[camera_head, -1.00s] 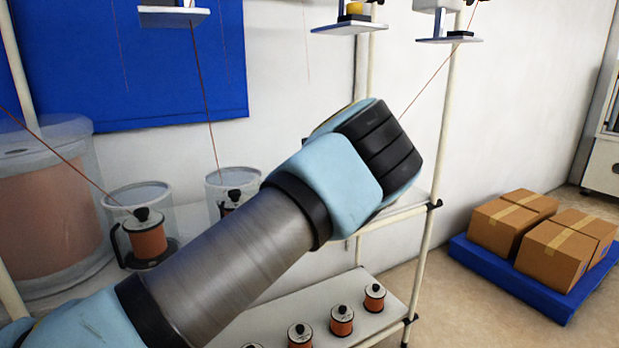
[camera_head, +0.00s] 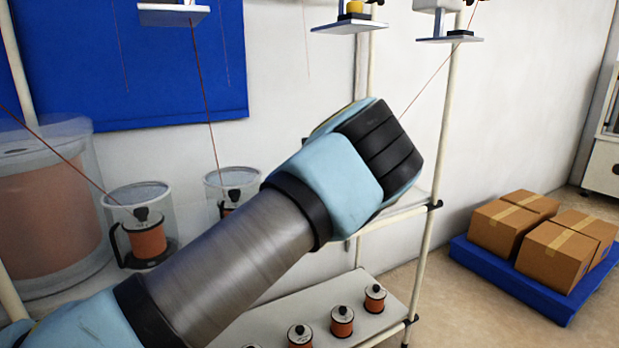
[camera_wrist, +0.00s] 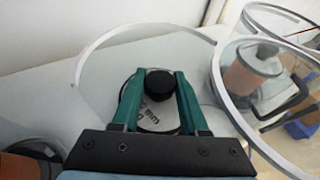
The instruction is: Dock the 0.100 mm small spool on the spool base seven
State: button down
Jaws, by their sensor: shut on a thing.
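In the wrist view, my gripper (camera_wrist: 160,78) has green fingers shut on the black knob of a small spool (camera_wrist: 158,118). The spool's pale round top carries partly readable print ending in "mm". It is seen from above, so its winding and underside are hidden. A clear open ring (camera_wrist: 92,58), like the rim of a clear tub, curves around the held spool over a pale shelf. I cannot tell whether the spool touches the shelf or a base. In the head view, my own arm hides the gripper and spool.
A clear tub (camera_wrist: 222,78) with an orange spool (camera_wrist: 250,70) stands close on the right in the wrist view. The head view shows tubs with spools (camera_head: 146,236), several spools on a lower shelf (camera_head: 270,330), a rack post (camera_head: 433,225), taut wires and boxes (camera_head: 553,250).

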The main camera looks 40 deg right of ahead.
jog(key=shift+f+b, duration=0.3)
jog(key=shift+b, duration=0.2)
dwell(0.4)
jog(key=c, duration=0.7)
grip_release()
jog(key=shift+f, duration=0.3)
jog(key=b+v, duration=0.2)
jog(key=v, duration=0.9)
